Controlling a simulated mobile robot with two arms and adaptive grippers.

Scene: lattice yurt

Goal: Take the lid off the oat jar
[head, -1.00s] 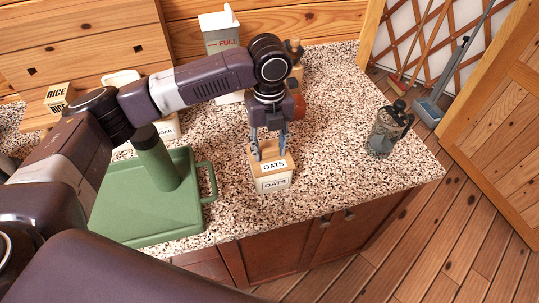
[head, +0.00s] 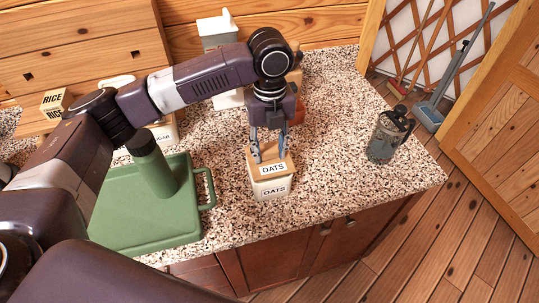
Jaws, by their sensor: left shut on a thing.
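The oat jar (head: 272,192) is a small pale box with an OATS label, standing on the speckled counter near its front edge. Its wooden lid (head: 284,167), with its own OATS label, is over the jar's top. My left gripper (head: 268,157) points down from above and is shut on the lid. The lid looks slightly raised from the jar body, with a pale band showing between them. The jar's opening is hidden under the lid. My right gripper is not in view.
A green tray (head: 120,222) with a dark green bottle (head: 152,165) lies to the left. A dark metal lantern-like pot (head: 385,137) stands to the right. A rice box (head: 55,103) and a white carton (head: 216,30) are behind. The counter right of the jar is clear.

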